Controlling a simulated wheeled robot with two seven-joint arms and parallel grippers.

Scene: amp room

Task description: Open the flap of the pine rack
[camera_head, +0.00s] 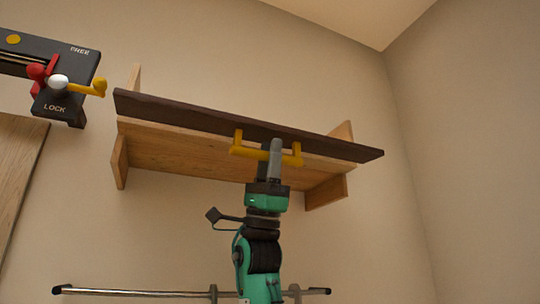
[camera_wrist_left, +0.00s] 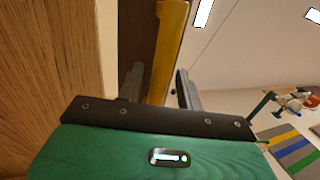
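The pine rack (camera_head: 190,150) is fixed high on the wall, with its pale wooden underside and side brackets showing. Its dark flap (camera_head: 175,112) runs along the front as a long slanting board, with its lower edge standing out from the rack. A yellow bar handle (camera_head: 245,152) is mounted on the flap. My left gripper (camera_head: 270,150) reaches up from below to the handle. My right gripper is not in view.
A dark latch panel (camera_head: 75,65) marked FREE and LOCK, with a red and a yellow lever, is at the upper left. A metal rail (camera_head: 135,292) runs below the rack. The wall at the right (camera_head: 465,150) is bare.

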